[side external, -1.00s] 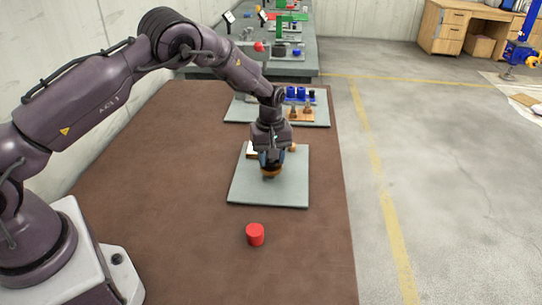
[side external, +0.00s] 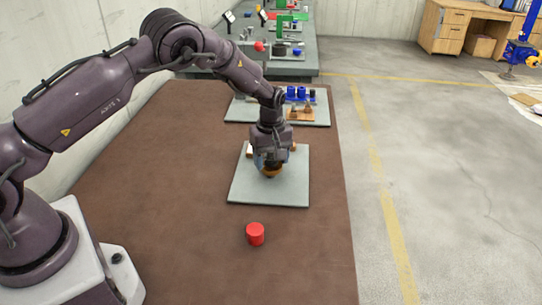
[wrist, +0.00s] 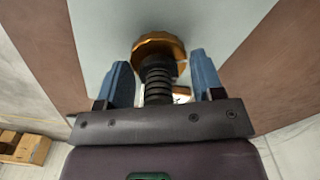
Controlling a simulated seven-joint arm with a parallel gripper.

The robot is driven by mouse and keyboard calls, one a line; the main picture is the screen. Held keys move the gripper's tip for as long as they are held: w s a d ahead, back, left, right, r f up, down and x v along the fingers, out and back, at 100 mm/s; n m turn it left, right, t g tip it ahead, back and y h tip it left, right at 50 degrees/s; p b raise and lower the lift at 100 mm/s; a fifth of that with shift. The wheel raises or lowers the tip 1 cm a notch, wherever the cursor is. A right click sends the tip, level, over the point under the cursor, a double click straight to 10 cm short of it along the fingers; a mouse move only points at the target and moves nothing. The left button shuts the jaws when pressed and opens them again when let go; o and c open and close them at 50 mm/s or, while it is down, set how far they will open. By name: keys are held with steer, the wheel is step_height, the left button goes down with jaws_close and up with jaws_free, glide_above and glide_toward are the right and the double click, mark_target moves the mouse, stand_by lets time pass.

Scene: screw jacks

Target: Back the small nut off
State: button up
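A golden-orange round part (wrist: 157,43) with a black threaded screw (wrist: 157,80) shows in the wrist view. The same golden-orange part (side external: 271,171) shows low on the grey plate (side external: 285,192) in the side view. I cannot tell which piece is the small nut. My gripper (wrist: 160,65) points down over the jack, and its blue fingers stand open on either side of the screw, with gaps visible on both sides. In the side view my gripper (side external: 270,162) hides most of the jack.
A red cylinder (side external: 255,234) stands on the brown table (side external: 180,200) in front of the plate. A small pale block (side external: 249,150) is partly hidden behind my gripper. Another grey plate (side external: 318,119) behind carries blue cylinders (side external: 290,93) and orange-brown pieces. The table left of the plate is clear.

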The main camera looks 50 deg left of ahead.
steer(key=shift+w+r, duration=0.1)
steer(key=shift+r, duration=0.2)
step_height(320, 180, up, 12)
steer(key=shift+r, duration=0.25)
stand_by(0.4)
steer(key=s+d+r+m+t, duration=0.2)
steer(key=s+r+m, duration=0.3)
steer(key=s, duration=0.5)
steer(key=s+d+r+m+t, duration=0.1)
steer(key=s+r+m, duration=0.3)
steer(key=s, duration=0.7)
steer(key=s+d+r+m+t, duration=0.2)
steer(key=s+r+m, duration=0.3)
steer(key=s+r, duration=0.3)
steer(key=shift+s+d+m+t, duration=0.3)
steer(key=shift+s, duration=0.85)
